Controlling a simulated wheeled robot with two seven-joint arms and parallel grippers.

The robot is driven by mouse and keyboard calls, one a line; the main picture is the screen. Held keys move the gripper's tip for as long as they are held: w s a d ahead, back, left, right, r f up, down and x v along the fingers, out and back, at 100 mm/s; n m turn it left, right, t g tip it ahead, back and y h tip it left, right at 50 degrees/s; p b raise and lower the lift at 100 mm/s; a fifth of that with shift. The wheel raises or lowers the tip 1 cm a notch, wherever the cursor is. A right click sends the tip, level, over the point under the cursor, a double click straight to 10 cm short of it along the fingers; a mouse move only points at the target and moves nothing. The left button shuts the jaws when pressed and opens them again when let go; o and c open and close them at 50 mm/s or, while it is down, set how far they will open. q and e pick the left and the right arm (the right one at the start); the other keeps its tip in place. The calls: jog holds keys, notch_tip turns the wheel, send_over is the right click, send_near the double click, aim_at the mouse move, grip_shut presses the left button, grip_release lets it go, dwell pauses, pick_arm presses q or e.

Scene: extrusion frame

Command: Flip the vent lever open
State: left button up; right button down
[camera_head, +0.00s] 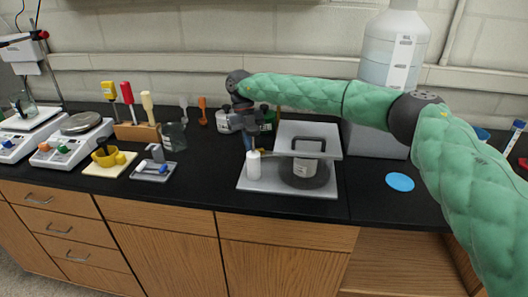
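My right arm, in green padding, comes in from the right and reaches left across the bench. Its gripper (251,146) points down at the left part of a grey apparatus, just above a white upright cylinder (254,164). Whether it touches the cylinder, and how its fingers stand, I cannot tell. The apparatus has a flat grey base plate (262,184), a dark round part (304,176) and a tilted grey panel (296,130) with a black handle (318,139). A vent lever is not clearly distinguishable; the gripper may hide part of it. My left gripper is not in view.
Two balances (70,143), a rack of coloured-handled tools (137,131), a glass beaker (173,137) and a small grey tray (152,172) stand to the left. A large carboy (393,50) stands behind my arm. A blue disc (400,182) lies on the right.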

jog(key=shift+f, duration=0.1)
jog(key=shift+a, duration=0.1)
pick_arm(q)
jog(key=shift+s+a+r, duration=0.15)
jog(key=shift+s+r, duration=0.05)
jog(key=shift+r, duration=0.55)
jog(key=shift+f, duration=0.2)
pick_arm(e)
jog(key=shift+s+a, duration=0.15)
jog(key=shift+a, duration=0.5)
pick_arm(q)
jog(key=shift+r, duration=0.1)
